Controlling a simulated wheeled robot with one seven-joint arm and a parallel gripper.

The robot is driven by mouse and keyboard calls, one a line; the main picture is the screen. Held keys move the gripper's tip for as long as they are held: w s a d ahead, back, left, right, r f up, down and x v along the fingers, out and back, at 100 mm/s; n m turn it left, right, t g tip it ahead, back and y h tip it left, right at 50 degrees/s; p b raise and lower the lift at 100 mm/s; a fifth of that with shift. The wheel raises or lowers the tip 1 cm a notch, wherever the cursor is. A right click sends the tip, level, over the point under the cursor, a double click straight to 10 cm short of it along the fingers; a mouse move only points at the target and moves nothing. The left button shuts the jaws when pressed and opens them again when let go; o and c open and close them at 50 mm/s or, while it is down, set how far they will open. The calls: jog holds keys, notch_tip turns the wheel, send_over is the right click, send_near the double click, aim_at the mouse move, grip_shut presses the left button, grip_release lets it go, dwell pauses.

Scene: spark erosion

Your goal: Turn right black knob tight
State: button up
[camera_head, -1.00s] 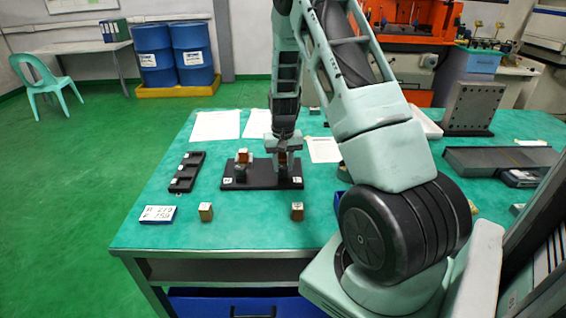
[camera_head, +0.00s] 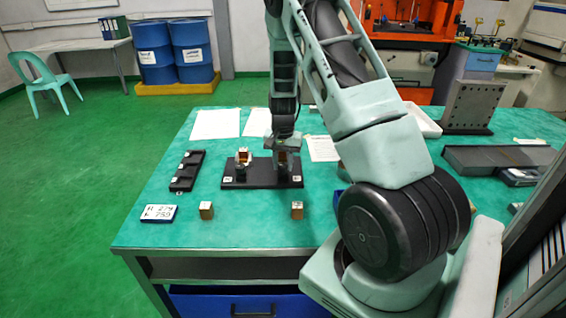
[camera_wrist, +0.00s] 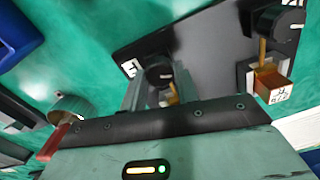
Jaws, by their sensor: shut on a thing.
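A black base plate (camera_head: 262,173) lies on the green table and carries two clamp stations. The left station (camera_head: 243,162) holds a copper-coloured block; in the wrist view its black knob (camera_wrist: 280,20) shows at the upper right, beside that block (camera_wrist: 274,88). My gripper (camera_head: 283,150) points down over the right station. In the wrist view, my gripper (camera_wrist: 162,88) is shut on the right black knob (camera_wrist: 158,72), with a finger on each side. The lower part of the right station is mostly hidden by the gripper.
Two small blocks (camera_head: 206,210) (camera_head: 297,210) stand in front of the plate. A black tray (camera_head: 188,171) and a number display (camera_head: 158,213) lie to the left. Paper sheets (camera_head: 216,124) lie behind. A grey metal tray (camera_head: 497,159) is far right.

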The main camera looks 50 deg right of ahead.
aim_at(283, 165)
jog(key=o, duration=1)
jog(key=shift+c, duration=0.2)
jog(key=shift+r, duration=0.1)
notch_tip(283, 165, up, 17)
jog(key=b, duration=0.1)
jog(key=shift+r, duration=0.15)
